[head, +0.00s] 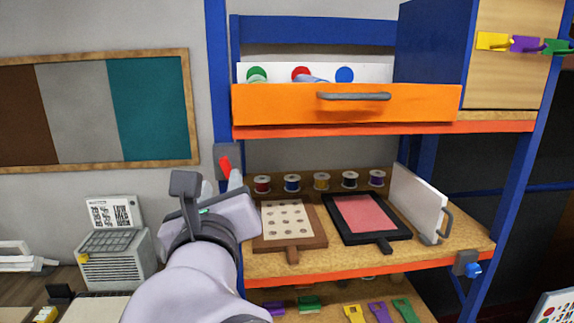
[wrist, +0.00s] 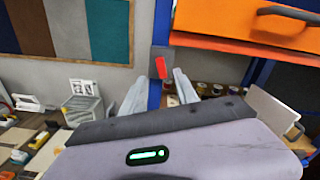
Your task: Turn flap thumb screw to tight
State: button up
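A blue thumb screw (head: 473,268) sits on a grey bracket at the shelf's front right corner; I cannot tell how tight it is. Above it stands a white flap panel (head: 415,200) with a grey handle. The flap also shows at the right in the wrist view (wrist: 272,108). My gripper (head: 221,182) is open and empty at the left blue post, far left of the screw. In the wrist view its two fingers (wrist: 157,88) are spread, with a red lever (wrist: 160,67) on a grey plate showing between their tips; contact is not clear.
The shelf holds thread spools (head: 321,181), a dotted board (head: 287,222) and a pink-faced black frame (head: 366,215). An orange drawer (head: 345,104) is above. Coloured clips (head: 378,312) lie below. A grey machine (head: 117,254) stands left.

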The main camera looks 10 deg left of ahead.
aim_at(226, 169)
jog(key=x, duration=0.6)
jog(key=shift+w+d, duration=0.1)
jog(key=shift+w, duration=0.35)
grip_shut()
